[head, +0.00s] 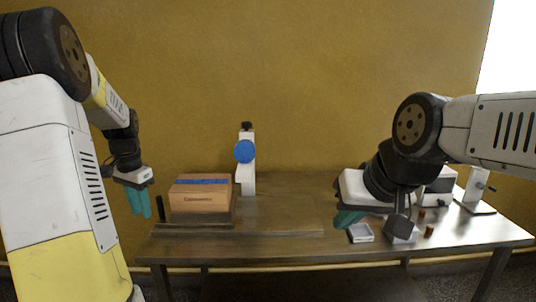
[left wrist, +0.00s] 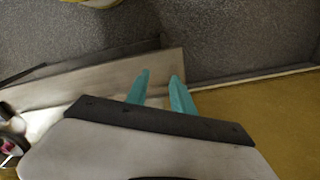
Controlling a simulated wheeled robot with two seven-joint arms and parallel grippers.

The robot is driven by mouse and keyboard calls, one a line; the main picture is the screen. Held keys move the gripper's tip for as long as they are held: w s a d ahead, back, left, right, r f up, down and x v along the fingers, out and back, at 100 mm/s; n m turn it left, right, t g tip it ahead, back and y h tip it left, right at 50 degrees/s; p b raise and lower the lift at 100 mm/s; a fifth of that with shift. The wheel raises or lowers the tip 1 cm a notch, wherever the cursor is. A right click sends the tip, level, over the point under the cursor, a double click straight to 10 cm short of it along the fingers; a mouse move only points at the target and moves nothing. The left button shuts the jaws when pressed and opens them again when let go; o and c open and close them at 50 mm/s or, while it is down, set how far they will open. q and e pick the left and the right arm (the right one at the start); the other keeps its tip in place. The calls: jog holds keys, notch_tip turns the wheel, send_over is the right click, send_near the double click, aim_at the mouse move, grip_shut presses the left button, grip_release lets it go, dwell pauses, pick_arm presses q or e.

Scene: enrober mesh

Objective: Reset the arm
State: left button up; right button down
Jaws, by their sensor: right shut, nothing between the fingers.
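My left arm comes in from the left, and its gripper (head: 140,206) hangs with teal fingers pointing down, left of the cardboard box. In the left wrist view the two teal fingers (left wrist: 160,80) stand apart with nothing between them, so it is open and empty. My right arm comes in from the right. Its gripper (head: 346,219) is over the right half of the table, with teal fingers pointing down and left. It is shut, with nothing held. My right wrist hides part of the table behind it.
A metal table (head: 285,205) stands along a yellow wall. A cardboard box (head: 200,198) with blue tape and a white stand with a blue disc (head: 244,152) are at left. A white tray (head: 361,234), small brown jars (head: 429,231) and white equipment (head: 474,186) are at right. The middle is clear.

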pick_arm(q)
jog(key=s+d+r+n+t, duration=0.1)
jog(key=s+d+r+t, duration=0.1)
jog(key=s+d+r, duration=0.4)
jog(key=s+d+r+n+t, duration=0.1)
jog(key=s+d+r, duration=0.25)
jog(key=d, duration=0.45)
jog(key=s+d+r+n+t+h, duration=0.1)
jog(key=s+d+n+t+h, duration=0.1)
jog(key=s+d, duration=0.6)
jog(key=s, duration=0.2)
jog(key=shift+s+r+t, duration=0.15)
jog(key=shift+s+t, duration=0.15)
dwell(0.5)
